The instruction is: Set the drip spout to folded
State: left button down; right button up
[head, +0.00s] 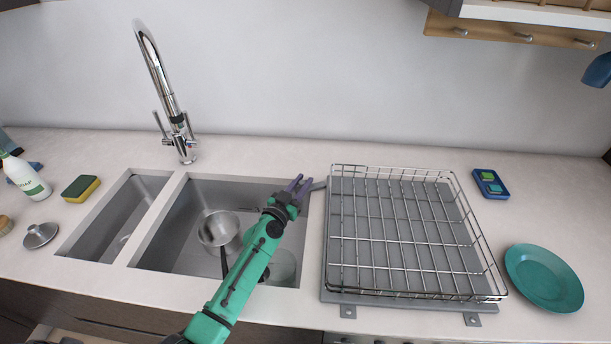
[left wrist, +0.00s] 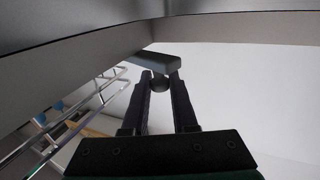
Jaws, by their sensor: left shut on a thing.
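The drip spout (head: 319,186) is a short grey piece at the left edge of the dish rack's drip tray (head: 336,289), near its back. It points left toward the sink. My left gripper (head: 300,181) is at the spout's outer end, beside the sink's back right corner. In the left wrist view my left gripper (left wrist: 160,78) is shut on a small dark round knob (left wrist: 159,85) under the grey spout (left wrist: 152,61). The fingers partly hide the knob. My right gripper does not show.
The wire dish rack (head: 400,230) stands empty on the tray, close to my gripper. My left arm crosses the sink (head: 165,235), which holds a pot (head: 218,229). A tall faucet (head: 165,90) rises behind it. A teal plate (head: 544,278) lies at the right.

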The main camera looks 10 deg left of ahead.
pick_arm(q)
jog(key=y+p, duration=0.1)
jog(key=n+y, duration=0.1)
jog(key=n+p, duration=0.1)
jog(key=shift+s+d+r+t+y+p, duration=0.2)
jog(key=shift+s+d+t+y+p, duration=0.1)
jog(key=shift+s+y+p, duration=0.1)
jog(key=shift+s+d+f+n+y+p, duration=0.2)
jog(key=shift+n+y+p, duration=0.3)
jog(key=shift+y, duration=0.4)
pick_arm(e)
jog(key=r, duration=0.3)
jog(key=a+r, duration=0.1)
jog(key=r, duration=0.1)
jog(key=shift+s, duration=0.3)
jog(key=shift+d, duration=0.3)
pick_arm(q)
jog(key=c, duration=0.7)
grip_release()
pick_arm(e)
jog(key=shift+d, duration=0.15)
